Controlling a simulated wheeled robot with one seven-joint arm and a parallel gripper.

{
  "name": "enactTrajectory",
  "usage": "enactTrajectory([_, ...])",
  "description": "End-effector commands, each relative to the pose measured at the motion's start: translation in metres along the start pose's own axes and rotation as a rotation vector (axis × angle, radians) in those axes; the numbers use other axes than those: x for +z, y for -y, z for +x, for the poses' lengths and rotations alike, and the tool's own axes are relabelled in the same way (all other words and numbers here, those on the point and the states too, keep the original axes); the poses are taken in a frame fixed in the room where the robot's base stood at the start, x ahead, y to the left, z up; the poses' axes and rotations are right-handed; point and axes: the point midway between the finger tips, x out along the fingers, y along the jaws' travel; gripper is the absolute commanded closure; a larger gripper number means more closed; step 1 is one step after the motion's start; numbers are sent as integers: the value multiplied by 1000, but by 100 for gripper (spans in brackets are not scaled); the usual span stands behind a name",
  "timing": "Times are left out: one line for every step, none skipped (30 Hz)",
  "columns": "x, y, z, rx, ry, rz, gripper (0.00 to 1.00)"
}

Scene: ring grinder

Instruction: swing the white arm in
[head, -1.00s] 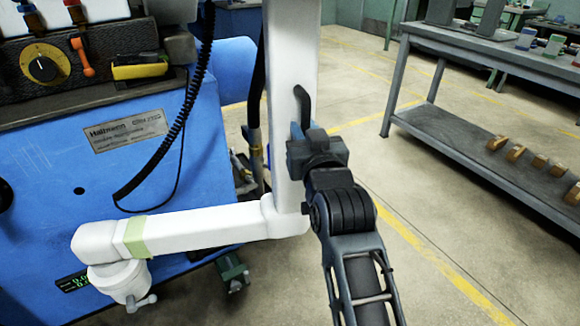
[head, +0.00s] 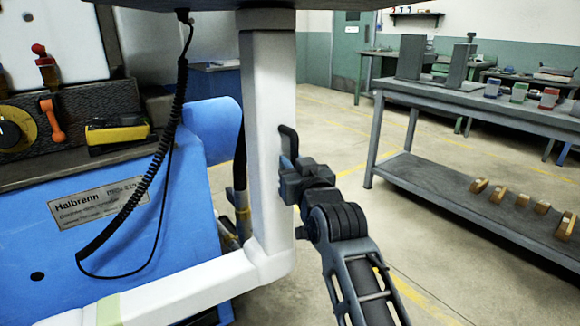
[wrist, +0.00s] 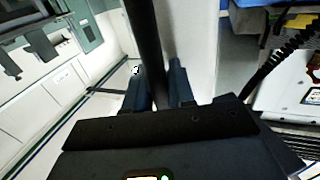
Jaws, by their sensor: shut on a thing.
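The white arm (head: 268,120) has an upright post and a horizontal beam running left from its foot, with a pale green band (head: 109,309) near the lower left edge in the head view. A dark handle (head: 289,138) stands on the post's right side. My gripper (head: 287,178) is shut on this handle, low on its grip. In the wrist view the handle (wrist: 146,45) runs up as a dark bar between my gripper's fingers (wrist: 158,88), beside the white post (wrist: 200,50). The beam's left end is out of frame.
The blue machine (head: 60,240) stands at the left, behind the beam, with a coiled black cord (head: 150,150) hanging in front. A grey workbench (head: 450,165) with several wooden blocks on its lower shelf stands at the right. Open floor (head: 345,140) lies between them.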

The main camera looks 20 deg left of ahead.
Motion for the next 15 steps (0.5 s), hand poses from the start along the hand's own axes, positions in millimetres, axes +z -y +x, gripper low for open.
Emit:
enactTrajectory([-2, 0, 1, 0, -2, 0, 100])
enactTrajectory([-2, 0, 1, 0, -2, 0, 100])
enactTrajectory([-2, 0, 1, 0, -3, 0, 75])
enactTrajectory([-2, 0, 1, 0, -3, 0, 72])
enactTrajectory([-2, 0, 1, -1, -3, 0, 69])
enactTrajectory([-2, 0, 1, -1, -2, 0, 66])
enactTrajectory([-2, 0, 1, -1, -2, 0, 63])
enactTrajectory([-2, 1, 1, -1, -2, 0, 60])
enactTrajectory([-2, 1, 1, -2, -2, 0, 59])
enactTrajectory([-2, 1, 1, -2, -2, 0, 59])
enactTrajectory([-1, 2, 1, -2, -1, 0, 59])
enactTrajectory([-1, 2, 1, -3, -1, 0, 59])
enactTrajectory([-1, 2, 1, -3, -1, 0, 59])
enactTrajectory([-1, 2, 1, -3, -1, 0, 59])
enactTrajectory([-1, 2, 1, -3, -1, -1, 59])
